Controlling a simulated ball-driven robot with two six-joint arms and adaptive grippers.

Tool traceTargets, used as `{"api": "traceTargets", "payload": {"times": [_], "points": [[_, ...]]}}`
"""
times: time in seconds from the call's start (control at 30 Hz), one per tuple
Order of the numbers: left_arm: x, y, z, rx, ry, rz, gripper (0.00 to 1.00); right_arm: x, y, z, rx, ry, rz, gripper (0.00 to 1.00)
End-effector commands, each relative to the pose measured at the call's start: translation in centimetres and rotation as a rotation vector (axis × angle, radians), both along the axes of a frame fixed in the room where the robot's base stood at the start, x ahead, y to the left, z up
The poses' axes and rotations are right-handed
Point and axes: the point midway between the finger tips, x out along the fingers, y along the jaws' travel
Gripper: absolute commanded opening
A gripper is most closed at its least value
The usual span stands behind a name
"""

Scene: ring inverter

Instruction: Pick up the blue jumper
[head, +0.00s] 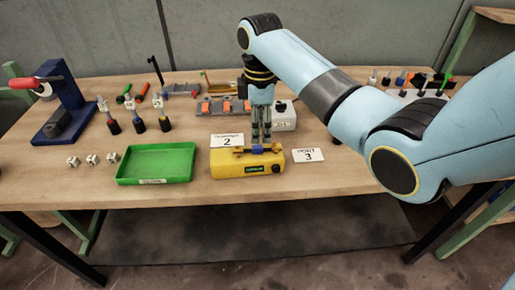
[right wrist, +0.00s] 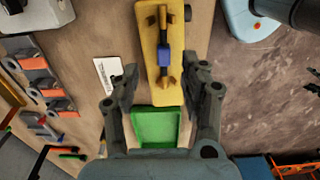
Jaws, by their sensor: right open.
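The blue jumper (head: 257,149) sits on top of the yellow ring inverter box (head: 228,164). In the right wrist view the jumper (right wrist: 164,57) lies across the box's top, between two brass-coloured parts. My right gripper (head: 261,138) points down just above the box. In the right wrist view my right gripper (right wrist: 166,76) is open and empty, its fingers spread to either side of the box, with the jumper between and a little beyond the tips. My left gripper is in neither view.
An empty green tray (head: 155,163) stands left of the box. Cards marked 2 (head: 227,140) and 3 (head: 308,155) lie close by. A grey unit (head: 284,117) and orange-and-grey parts (head: 218,106) stand behind. The table's front edge is just before the box.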

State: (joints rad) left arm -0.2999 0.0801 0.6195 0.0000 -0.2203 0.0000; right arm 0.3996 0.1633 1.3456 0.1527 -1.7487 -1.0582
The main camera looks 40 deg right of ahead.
Motion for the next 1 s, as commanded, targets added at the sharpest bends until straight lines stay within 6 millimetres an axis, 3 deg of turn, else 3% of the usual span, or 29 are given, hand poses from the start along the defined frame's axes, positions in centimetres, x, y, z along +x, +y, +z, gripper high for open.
{"api": "traceTargets", "payload": {"times": [0.4,0.67,1.0], "points": [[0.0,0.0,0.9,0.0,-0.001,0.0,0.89,-0.4,0.6,-5.1,0.0,0.0,0.0,0.44],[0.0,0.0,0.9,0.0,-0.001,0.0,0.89,-0.3,0.5,-5.5,0.0,-0.002,0.0,0.44],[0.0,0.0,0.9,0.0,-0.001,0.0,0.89,-0.4,0.5,-5.5,0.0,-0.002,-0.001,0.02]]}}
